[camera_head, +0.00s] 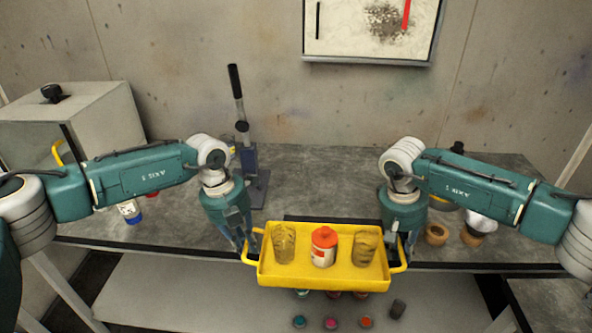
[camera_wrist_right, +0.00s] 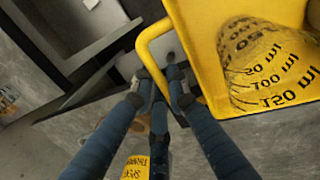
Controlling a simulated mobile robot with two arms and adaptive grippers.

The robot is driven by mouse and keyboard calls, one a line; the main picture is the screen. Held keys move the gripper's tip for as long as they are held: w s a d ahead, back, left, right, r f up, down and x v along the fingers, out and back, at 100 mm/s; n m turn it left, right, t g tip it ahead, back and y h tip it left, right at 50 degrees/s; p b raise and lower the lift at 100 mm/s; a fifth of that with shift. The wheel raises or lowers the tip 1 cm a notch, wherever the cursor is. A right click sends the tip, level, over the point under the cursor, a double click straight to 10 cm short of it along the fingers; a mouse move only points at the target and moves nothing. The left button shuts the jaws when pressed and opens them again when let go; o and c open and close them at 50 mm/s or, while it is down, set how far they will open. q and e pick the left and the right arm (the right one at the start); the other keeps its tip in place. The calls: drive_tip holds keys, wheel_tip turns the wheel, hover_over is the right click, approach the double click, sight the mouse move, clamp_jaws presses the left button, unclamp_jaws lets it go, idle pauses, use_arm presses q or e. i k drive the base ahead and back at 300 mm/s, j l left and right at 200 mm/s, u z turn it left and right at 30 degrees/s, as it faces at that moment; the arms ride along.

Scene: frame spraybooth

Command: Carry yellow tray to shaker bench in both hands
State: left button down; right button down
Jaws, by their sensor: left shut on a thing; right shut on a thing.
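The yellow tray (camera_head: 320,280) is held level between my two grippers, in front of the grey bench (camera_head: 310,180) edge in the head view. It carries two clear measuring cups and, between them, a white container with an orange lid (camera_head: 323,247). My left gripper (camera_head: 247,250) is shut on the tray's left handle. My right gripper (camera_head: 400,254) is shut on its right handle. The right wrist view shows the handle (camera_wrist_right: 152,45) at the fingers, and one cup (camera_wrist_right: 262,65) with black ml markings in the tray. The fingertips are partly hidden in the head view.
A press-like tool with a black lever (camera_head: 240,130) stands on the bench behind the tray. A grey box (camera_head: 75,125) stands at the left. Small round brown items (camera_head: 437,235) lie at the right. Several small coloured pots sit on the lower shelf (camera_head: 190,290).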

sight(339, 195)
drive_tip(key=i+l, duration=0.15)
drive_tip(key=i, duration=0.35)
drive_tip(key=i+l, duration=0.15)
drive_tip(key=i, duration=0.35)
